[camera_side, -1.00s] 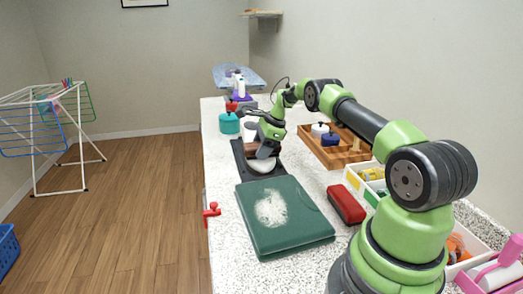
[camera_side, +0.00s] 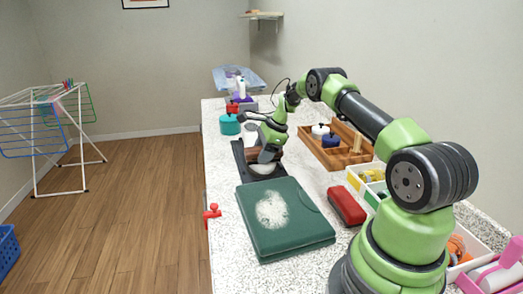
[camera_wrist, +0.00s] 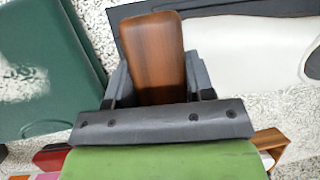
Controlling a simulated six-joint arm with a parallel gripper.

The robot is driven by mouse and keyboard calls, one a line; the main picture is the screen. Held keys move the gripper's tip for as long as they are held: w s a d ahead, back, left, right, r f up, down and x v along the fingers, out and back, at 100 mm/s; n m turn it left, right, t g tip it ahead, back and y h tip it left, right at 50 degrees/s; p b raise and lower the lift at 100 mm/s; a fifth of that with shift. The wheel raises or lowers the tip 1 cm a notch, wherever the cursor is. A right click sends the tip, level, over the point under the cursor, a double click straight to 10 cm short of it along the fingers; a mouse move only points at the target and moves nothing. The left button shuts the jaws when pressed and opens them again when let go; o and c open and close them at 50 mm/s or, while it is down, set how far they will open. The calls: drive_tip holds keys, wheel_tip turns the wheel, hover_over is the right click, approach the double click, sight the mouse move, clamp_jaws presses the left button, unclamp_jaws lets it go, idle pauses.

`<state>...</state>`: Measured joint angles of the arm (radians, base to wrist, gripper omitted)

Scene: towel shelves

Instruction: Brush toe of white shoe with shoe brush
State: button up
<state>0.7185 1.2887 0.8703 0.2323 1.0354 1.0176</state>
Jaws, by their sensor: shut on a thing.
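My gripper (camera_side: 266,153) is shut on a wooden-backed shoe brush, whose brown back fills the space between the jaws in the wrist view (camera_wrist: 153,55). In the side view the brush (camera_side: 251,155) is partly hidden by the gripper and sits over or against the white shoe (camera_side: 263,169). The white shoe rests on a dark mat (camera_side: 243,172); in the wrist view its white side (camera_wrist: 245,50) lies to the right of the brush. Whether the bristles touch the shoe is hidden.
A green case (camera_side: 300,225) with a white dusty patch lies in front of the mat. A red box (camera_side: 346,206) is right of it. A wooden tray (camera_side: 322,153) with small jars stands behind. A teal pot (camera_side: 229,124) is at the far left. A red clamp (camera_side: 211,215) grips the left edge.

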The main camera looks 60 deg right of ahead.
drive_tip(key=shift+s+a, duration=0.25)
drive_tip(key=shift+s, duration=0.1)
drive_tip(key=shift+w+d, duration=0.9)
drive_tip(key=shift+s+a+r, duration=0.1)
idle(0.4)
drive_tip(key=shift+s+a+f, duration=0.25)
drive_tip(key=shift+s+a, duration=0.5)
drive_tip(key=shift+a, duration=0.1)
drive_tip(key=shift+w+d+r, duration=0.15)
drive_tip(key=shift+w+d, duration=0.65)
drive_tip(key=shift+d, duration=0.15)
